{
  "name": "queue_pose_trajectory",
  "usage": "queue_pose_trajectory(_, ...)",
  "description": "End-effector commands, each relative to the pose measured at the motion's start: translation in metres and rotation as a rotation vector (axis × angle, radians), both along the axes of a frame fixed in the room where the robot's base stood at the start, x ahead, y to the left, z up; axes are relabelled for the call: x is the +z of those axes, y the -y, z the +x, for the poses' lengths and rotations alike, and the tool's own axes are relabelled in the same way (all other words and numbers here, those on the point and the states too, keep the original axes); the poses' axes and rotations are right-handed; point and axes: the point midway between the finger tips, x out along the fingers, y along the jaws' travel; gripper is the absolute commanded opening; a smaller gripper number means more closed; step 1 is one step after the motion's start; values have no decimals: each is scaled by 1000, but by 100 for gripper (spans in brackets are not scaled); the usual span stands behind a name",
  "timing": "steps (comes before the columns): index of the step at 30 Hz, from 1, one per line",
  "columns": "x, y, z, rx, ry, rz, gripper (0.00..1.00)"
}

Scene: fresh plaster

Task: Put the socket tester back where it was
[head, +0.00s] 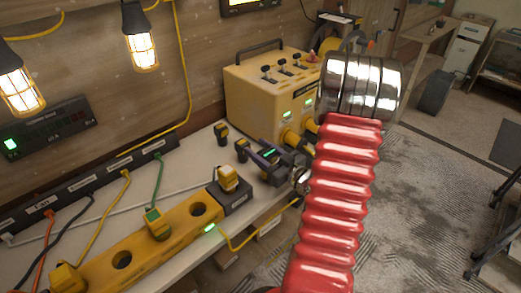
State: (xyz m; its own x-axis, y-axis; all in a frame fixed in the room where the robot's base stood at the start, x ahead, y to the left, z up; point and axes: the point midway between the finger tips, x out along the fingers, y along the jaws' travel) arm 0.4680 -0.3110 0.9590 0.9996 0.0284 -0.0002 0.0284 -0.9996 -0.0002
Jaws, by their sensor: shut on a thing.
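My gripper (249,152) is the dark grey tool with a green light, low over the bench in the middle of the head view. It is shut on a small black and yellow piece (242,147) at its tip, which looks like the socket tester; the jaws hide part of it. A similar small black and yellow piece (221,132) stands just behind and to the left. A yellow plug-like piece (228,177) sits on a dark block (236,197) in front. A long yellow socket bar (178,216) has open round holes and plugs in it.
A yellow power box (250,88) with switches stands behind my gripper. A black strip (85,180) with coloured cables runs along the wall. Caged lamps (140,38) hang at upper left. The pale bench (195,160) has clear room left of my gripper.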

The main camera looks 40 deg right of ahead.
Motion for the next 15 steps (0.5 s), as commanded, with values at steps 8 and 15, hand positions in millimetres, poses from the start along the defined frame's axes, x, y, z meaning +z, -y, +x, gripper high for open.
queue_pose_trajectory(8, -4, 0, 0, 1, 1, -1, 12)
queue_pose_trajectory(15, -6, -1, 0, 1, 0, 0, 46)
